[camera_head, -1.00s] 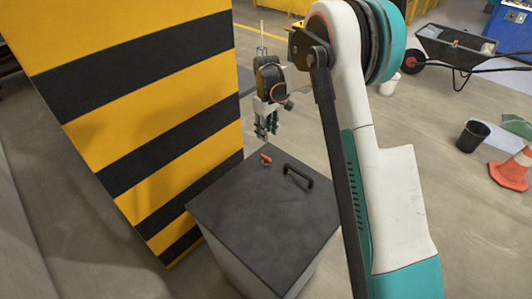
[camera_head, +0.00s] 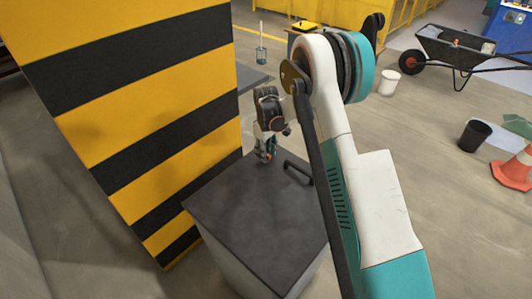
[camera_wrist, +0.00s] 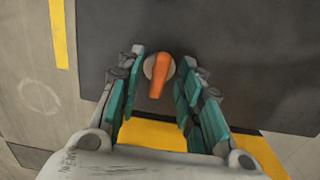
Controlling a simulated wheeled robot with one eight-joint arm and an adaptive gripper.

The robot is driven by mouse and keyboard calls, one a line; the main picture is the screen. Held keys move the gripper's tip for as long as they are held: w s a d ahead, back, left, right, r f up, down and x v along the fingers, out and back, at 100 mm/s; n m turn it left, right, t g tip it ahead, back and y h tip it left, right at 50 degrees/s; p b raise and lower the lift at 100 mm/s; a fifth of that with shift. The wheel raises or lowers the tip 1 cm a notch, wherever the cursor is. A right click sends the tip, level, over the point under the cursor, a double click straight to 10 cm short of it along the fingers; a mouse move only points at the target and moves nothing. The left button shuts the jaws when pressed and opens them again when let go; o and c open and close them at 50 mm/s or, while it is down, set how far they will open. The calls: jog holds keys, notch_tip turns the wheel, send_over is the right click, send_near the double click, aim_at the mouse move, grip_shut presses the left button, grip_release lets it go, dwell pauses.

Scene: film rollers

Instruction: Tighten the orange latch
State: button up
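The orange latch (camera_wrist: 160,72) is a small lever on a round pale base on the dark lid (camera_wrist: 240,50). In the wrist view it lies between the fingertips of my gripper (camera_wrist: 160,85), with a visible gap on each side. My gripper is open, its teal finger pads either side of the latch. In the head view my gripper (camera_head: 266,155) is low over the far edge of the dark-topped box (camera_head: 255,215) and hides most of the latch; a little orange shows there.
A black handle (camera_head: 298,171) stands on the lid right of my gripper. A yellow-and-black striped pillar (camera_head: 140,120) rises close on the left. A black bin (camera_head: 474,136), a traffic cone (camera_head: 514,168) and a wheelbarrow (camera_head: 450,45) are farther right.

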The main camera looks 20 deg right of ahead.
grip_shut()
jog(key=shift+m, duration=0.4)
jog(key=m, duration=0.7)
jog(key=shift+a+m, duration=0.15)
jog(key=shift+m, duration=0.15)
jog(key=m, duration=0.4)
jog(key=shift+a+m+b, duration=0.1)
jog(key=shift+m+b, duration=0.2)
jog(key=shift+b, duration=0.05)
jog(key=shift+m, duration=2.1)
jog(key=shift+w, duration=0.1)
